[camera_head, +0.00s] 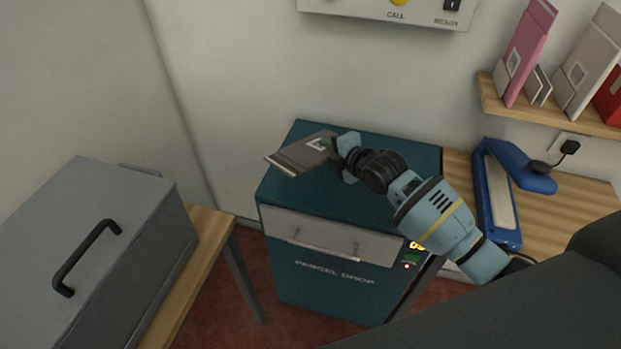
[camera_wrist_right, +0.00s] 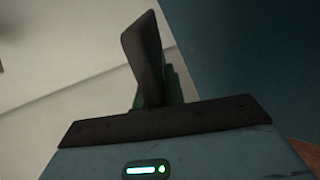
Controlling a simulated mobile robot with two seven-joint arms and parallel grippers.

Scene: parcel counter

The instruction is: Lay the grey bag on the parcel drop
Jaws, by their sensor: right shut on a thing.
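The grey bag (camera_head: 298,154) is a flat, thin pouch with a small pale label near my gripper. My right gripper (camera_head: 337,150) is shut on its right end, and the bag reaches out to the left. The bag is over the top of the parcel drop (camera_head: 400,150), a dark teal cabinet with a grey front flap. I cannot tell whether the bag touches the top. In the right wrist view a dark finger (camera_wrist_right: 146,60) stands up, with the teal cabinet (camera_wrist_right: 240,60) at the right; the bag is not clear there. My left gripper is not in view.
A grey metal box (camera_head: 130,215) with a black handle stands on a wooden table at the left. A blue device (camera_head: 495,195) lies on the wooden counter at the right. A shelf (camera_head: 545,115) with parcels and a call panel (camera_head: 395,8) are on the wall behind.

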